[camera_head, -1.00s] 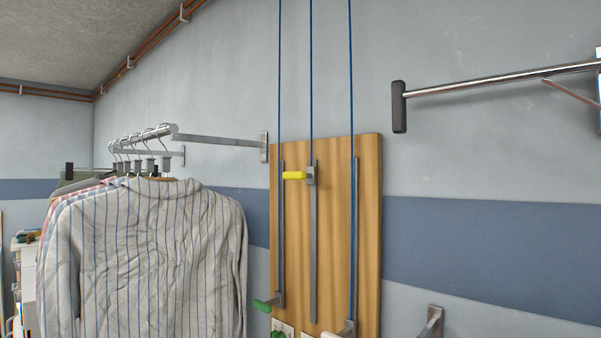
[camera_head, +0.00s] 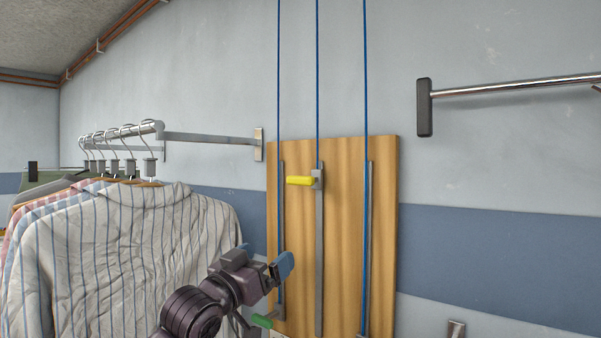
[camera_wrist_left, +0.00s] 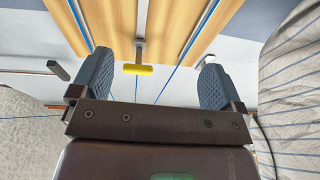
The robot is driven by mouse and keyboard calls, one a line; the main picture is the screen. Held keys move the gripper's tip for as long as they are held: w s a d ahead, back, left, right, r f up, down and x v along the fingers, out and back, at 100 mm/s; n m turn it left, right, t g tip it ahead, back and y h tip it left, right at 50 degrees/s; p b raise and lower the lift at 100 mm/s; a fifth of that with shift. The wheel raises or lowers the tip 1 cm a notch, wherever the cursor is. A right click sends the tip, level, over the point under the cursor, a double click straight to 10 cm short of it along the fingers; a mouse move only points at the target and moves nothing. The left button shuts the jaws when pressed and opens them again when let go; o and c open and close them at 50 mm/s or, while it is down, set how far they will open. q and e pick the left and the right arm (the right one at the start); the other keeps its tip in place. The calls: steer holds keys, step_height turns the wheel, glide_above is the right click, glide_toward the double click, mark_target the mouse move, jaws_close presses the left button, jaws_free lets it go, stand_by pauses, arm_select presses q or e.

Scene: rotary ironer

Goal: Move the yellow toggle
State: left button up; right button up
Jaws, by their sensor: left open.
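The yellow toggle (camera_head: 300,181) sticks out to the left from a slider near the top of the middle metal rail on the wooden board (camera_head: 342,240). It also shows in the left wrist view (camera_wrist_left: 138,69), between the two blue fingers but beyond them. My left gripper (camera_head: 281,268) is below the toggle and a little left of it, in front of the board's lower left part. In the left wrist view the gripper (camera_wrist_left: 155,82) is open and empty, its fingers wide apart and not touching the toggle. My right gripper does not show.
A green toggle (camera_head: 262,321) sits low on the left rail, close to my left gripper. Blue cords run up from the rails. Striped shirts (camera_head: 120,250) hang from a metal rack at the left. A metal bar with a dark end (camera_head: 424,107) sticks out at the upper right.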

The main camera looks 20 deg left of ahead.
arm_select(q)
steer(key=m+h, duration=0.1)
steer(key=h, duration=0.1)
glide_toward(297, 178)
steer(key=t, duration=0.1)
steer(key=p+x, duration=0.1)
steer(key=x, duration=0.2)
steer(key=p+x, duration=0.1)
steer(key=x, duration=0.2)
steer(key=p+x, duration=0.1)
steer(key=x, duration=0.2)
steer(key=shift+w+d+f, duration=0.25)
steer(key=shift+w+f, duration=0.05)
steer(key=shift+f, duration=0.05)
steer(key=shift+x, duration=0.85)
steer(key=shift+f, duration=0.1)
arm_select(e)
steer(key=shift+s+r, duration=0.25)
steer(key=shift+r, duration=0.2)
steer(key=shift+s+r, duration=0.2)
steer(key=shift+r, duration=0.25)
